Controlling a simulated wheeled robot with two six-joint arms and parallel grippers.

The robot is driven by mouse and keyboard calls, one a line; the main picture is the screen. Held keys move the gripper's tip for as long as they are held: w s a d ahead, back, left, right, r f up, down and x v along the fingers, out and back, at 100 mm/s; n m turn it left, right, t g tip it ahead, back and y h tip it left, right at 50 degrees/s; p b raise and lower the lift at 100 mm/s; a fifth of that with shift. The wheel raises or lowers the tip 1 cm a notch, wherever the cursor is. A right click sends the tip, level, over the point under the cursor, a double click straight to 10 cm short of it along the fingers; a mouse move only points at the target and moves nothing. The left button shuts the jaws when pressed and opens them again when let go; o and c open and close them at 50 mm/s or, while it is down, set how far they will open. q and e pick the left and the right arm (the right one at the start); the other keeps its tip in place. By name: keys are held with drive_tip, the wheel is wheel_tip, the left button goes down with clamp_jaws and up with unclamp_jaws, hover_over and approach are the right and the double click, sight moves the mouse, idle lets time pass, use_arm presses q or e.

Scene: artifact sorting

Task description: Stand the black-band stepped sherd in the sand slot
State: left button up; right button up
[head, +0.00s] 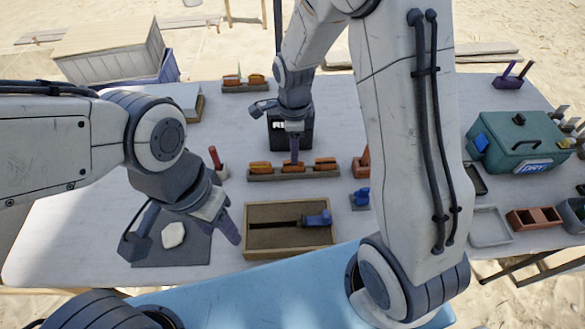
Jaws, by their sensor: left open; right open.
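Three orange sherds stand in a wooden rack (292,174) at mid-table: a left one (260,167), a middle one partly behind my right gripper, and a right one (325,164). Dark banding is too small to read, so I cannot tell which is the black-band stepped sherd. The sand tray (249,241) is a wooden box in front of the rack, with a dark slot (272,224) in its sand and a blue clamp-like thing (318,218) at the slot's right end. My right gripper (278,131) is open over the rack's middle. My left gripper (182,238) is open above a dark mat.
A pale piece (173,234) lies on the dark mat (190,254). A red-handled tool (214,158) stands left of the rack. A black box (291,135) is behind it. Another rack (245,87) holds orange pieces. A green "DRY" box (520,140) and trays stand right.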

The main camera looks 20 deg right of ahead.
sight(293, 168)
drive_tip(key=shift+a+f, duration=0.1)
drive_tip(key=shift+f, duration=2.7)
clamp_jaws()
